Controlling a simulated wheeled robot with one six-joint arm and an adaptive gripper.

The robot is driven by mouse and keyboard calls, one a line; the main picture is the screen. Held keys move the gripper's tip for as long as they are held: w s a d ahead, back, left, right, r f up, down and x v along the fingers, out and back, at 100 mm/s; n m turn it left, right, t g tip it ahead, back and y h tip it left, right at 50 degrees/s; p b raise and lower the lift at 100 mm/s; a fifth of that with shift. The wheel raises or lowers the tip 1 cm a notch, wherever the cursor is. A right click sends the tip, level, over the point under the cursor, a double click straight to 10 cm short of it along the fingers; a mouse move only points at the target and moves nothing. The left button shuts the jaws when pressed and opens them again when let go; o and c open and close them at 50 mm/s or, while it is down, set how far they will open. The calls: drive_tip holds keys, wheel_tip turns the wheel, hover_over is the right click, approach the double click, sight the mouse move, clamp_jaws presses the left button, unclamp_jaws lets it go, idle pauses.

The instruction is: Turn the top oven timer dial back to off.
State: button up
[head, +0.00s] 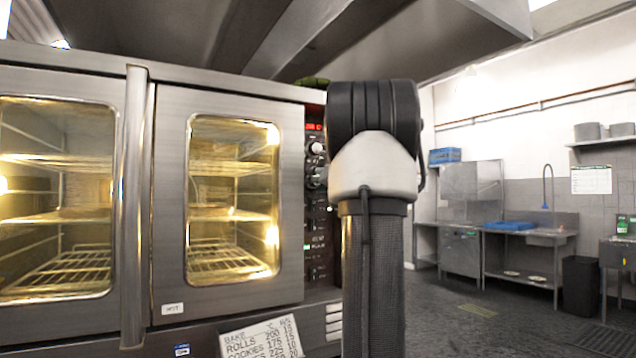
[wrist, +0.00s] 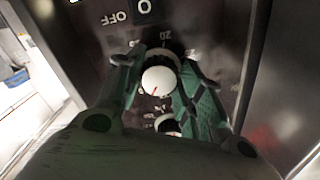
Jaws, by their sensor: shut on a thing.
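In the wrist view, my gripper (wrist: 159,70) has its green fingers on both sides of a dial (wrist: 160,80) with a round white cap and is shut on it. A small red mark sits on the cap's lower part. Scale numbers around the dial are partly hidden by the fingers. The word OFF (wrist: 113,18) is printed on the panel above, to the left. A second dial (wrist: 167,126) sits below, partly covered. In the head view, the white-capped dial (head: 317,148) shows on the dark control panel (head: 318,225); my arm hides the gripper's fingers.
The steel oven (head: 228,303) has lit glass doors and a tall vertical handle (head: 133,200). A sign with baking temperatures (head: 262,338) stands below the right door. A steel sink bench (head: 520,235) and a black bin (head: 580,287) are at the right. The floor there looks open.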

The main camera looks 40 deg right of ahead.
drive_tip(key=shift+d+f+n, duration=0.1)
drive_tip(key=shift+f+n, duration=0.05)
drive_tip(key=shift+n, duration=3.65)
drive_tip(key=o, duration=1)
drive_tip(key=v, duration=1.2)
